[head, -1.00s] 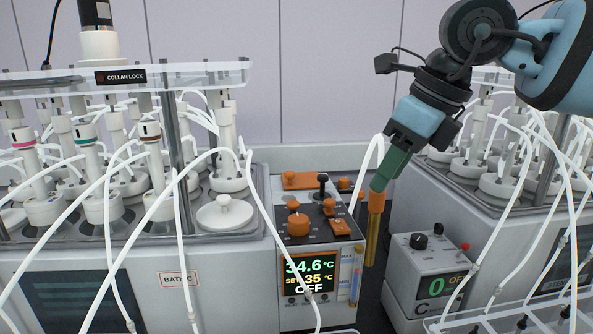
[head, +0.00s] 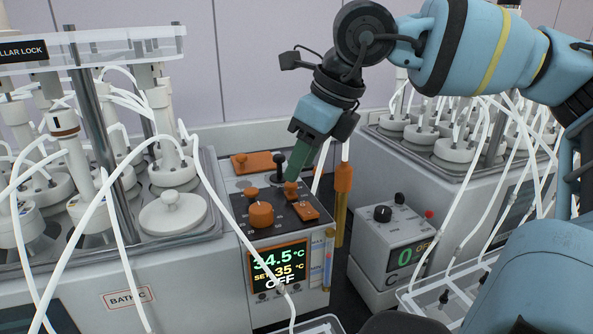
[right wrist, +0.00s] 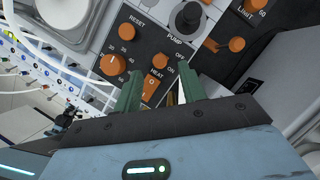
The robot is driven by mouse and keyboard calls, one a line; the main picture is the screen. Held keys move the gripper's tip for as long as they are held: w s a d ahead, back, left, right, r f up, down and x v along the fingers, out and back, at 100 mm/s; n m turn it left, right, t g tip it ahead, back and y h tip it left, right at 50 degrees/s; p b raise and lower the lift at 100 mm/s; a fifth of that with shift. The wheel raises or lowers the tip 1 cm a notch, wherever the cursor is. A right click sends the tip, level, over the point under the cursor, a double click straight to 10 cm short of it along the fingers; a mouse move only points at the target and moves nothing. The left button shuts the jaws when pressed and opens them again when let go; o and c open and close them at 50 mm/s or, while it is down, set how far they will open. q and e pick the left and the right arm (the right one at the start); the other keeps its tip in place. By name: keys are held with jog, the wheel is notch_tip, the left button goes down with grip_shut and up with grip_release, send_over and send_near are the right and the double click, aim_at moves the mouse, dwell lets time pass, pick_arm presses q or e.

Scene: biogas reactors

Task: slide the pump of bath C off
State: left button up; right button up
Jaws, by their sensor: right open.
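The pump slider (head: 290,188) of bath C is a small orange knob on the dark control panel. In the right wrist view the slider knob (right wrist: 160,61) sits beside the ON mark, with OFF farther along. My right gripper (head: 291,178) points down at the panel from above. Its green fingers are open in the right wrist view (right wrist: 158,84), with the orange heat switch (right wrist: 150,88) showing between them and the slider knob just beyond. In the head view the fingertips overlap the slider; I cannot tell whether they touch. My left gripper is not in view.
An orange dial (head: 261,214) and a black knob (head: 279,160) stand close by. The display (head: 279,268) reads 34.5 °C, set 35, OFF. White tubes hang around both sides.

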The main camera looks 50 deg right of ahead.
aim_at(291, 189)
jog(key=shift+x, duration=1.4)
grip_shut()
